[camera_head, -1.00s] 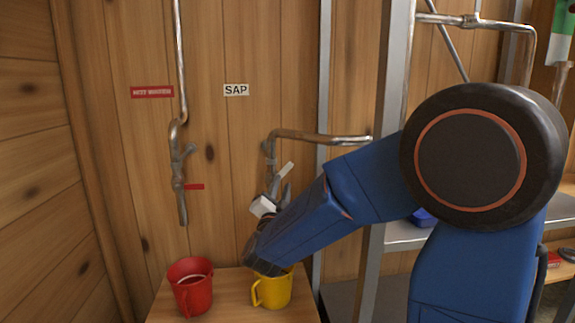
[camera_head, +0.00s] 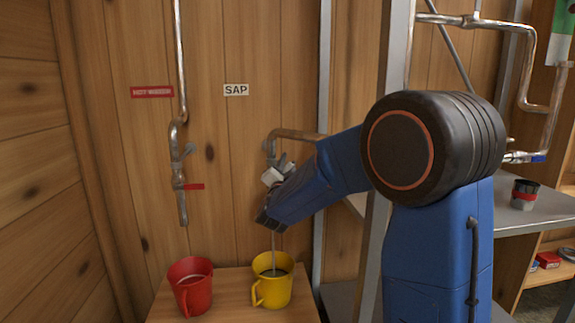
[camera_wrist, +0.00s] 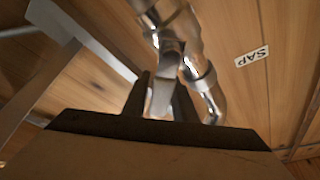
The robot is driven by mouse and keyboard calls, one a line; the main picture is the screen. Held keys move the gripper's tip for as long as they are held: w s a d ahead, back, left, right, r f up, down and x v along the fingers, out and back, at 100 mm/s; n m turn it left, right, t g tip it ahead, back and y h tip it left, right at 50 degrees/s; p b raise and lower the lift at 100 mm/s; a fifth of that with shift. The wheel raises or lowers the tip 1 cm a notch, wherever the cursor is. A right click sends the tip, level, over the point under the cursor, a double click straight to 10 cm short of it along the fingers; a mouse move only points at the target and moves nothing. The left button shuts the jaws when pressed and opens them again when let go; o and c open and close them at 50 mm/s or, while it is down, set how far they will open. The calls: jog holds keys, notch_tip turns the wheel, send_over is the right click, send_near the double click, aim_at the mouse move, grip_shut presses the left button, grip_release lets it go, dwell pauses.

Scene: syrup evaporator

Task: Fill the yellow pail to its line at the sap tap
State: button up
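The yellow pail (camera_head: 272,293) stands upright on the wooden stand below the sap tap (camera_head: 270,146), which is under the SAP sign (camera_head: 236,90). A thin stream (camera_head: 273,250) runs down into the pail, and dark liquid shows inside it. The fill line cannot be made out. My gripper (camera_head: 280,170) is up at the tap, above the pail, partly hidden by my arm. In the wrist view my gripper (camera_wrist: 160,100) has its two dark fingers on either side of the metal tap lever (camera_wrist: 163,85), apparently shut on it.
A red pail (camera_head: 191,290) stands left of the yellow one, below another tap (camera_head: 180,185) with a red sign (camera_head: 152,92). A metal shelf post (camera_head: 385,100) is close behind my arm. A dark cup with a red band (camera_head: 524,195) sits on the right shelf.

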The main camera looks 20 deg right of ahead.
grip_shut()
jog(key=shift+d, duration=0.1)
notch_tip(320, 180, down, 6)
jog(key=d+m+g, duration=0.2)
jog(key=m+g, duration=0.1)
jog(key=m, duration=0.7)
jog(key=shift+s+d+g, duration=0.15)
jog(key=shift+s+g, duration=0.1)
jog(key=shift+g, duration=0.15)
grip_release()
